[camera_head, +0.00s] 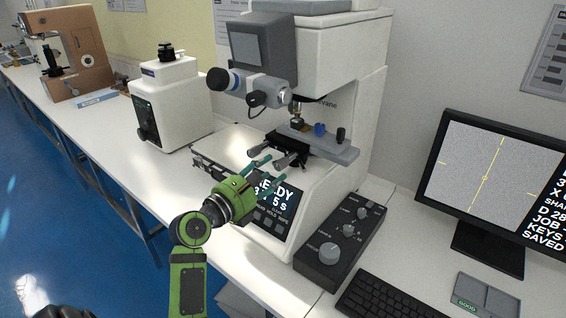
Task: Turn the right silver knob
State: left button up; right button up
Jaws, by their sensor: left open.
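The hardness tester (335,85) is a white machine with a grey stage (325,147) at its front. Two silver-grey knobs stick out from the stage toward me: a left one (275,139) and a right one (288,160). My left gripper (269,171) is green with teal fingers. It is open, with its fingers spread just in front of and below the right knob. I cannot tell whether a finger touches it. The gripper covers part of the tester's display (283,203).
A black control box (340,245) with several silver dials stands right of the display. A monitor (490,185), a keyboard (385,298) and a small grey device (486,295) are further right. A second white instrument (172,100) stands left.

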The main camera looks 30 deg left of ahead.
aim_at(277, 168)
pick_arm(q)
jog(key=w, duration=0.4)
jog(key=w+p, duration=0.1)
jog(key=shift+w+d, duration=0.3)
jog(key=shift+w, duration=0.1)
grip_shut()
